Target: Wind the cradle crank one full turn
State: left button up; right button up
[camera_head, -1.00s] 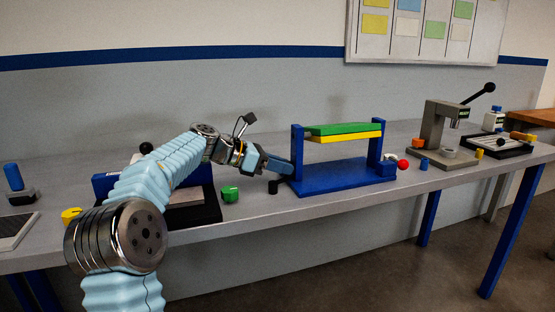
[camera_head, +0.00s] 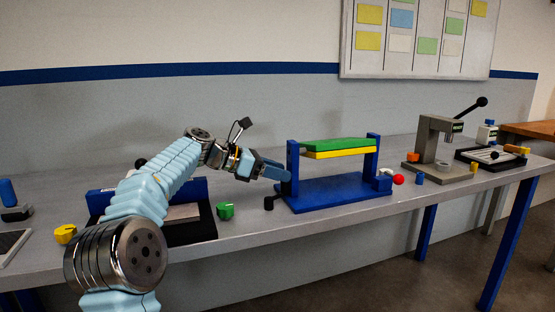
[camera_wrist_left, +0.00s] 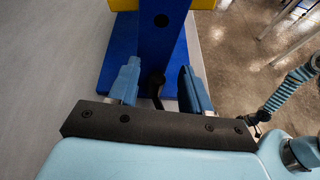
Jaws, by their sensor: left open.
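The cradle is a blue stand (camera_head: 335,192) with two uprights that carry a green and yellow bar (camera_head: 338,149). My left gripper (camera_head: 284,174) is at its left upright, fingers pointing right, apart and empty. In the left wrist view the open fingers (camera_wrist_left: 160,88) stand on either side of a dark, bent part (camera_wrist_left: 157,84), likely the crank, in front of the blue upright (camera_wrist_left: 160,35). The fingers do not visibly close on it. A black knob (camera_head: 268,203) shows just below the gripper. A red knob (camera_head: 398,180) is at the stand's right end.
A green knob-like piece (camera_head: 225,211) and a dark tray (camera_head: 198,231) are left of the cradle, partly behind my arm. A grey lever press (camera_head: 433,143) and a black tray (camera_head: 490,160) stand to the right. The table's front edge is close to the cradle.

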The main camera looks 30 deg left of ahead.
pick_arm(q)
jog(key=s+d+r+b, duration=0.1)
jog(key=s+d+r, duration=0.6)
jog(key=s+r, duration=0.3)
jog(key=shift+s+d, duration=0.15)
jog(key=shift+s, duration=0.85)
jog(key=shift+r, duration=0.1)
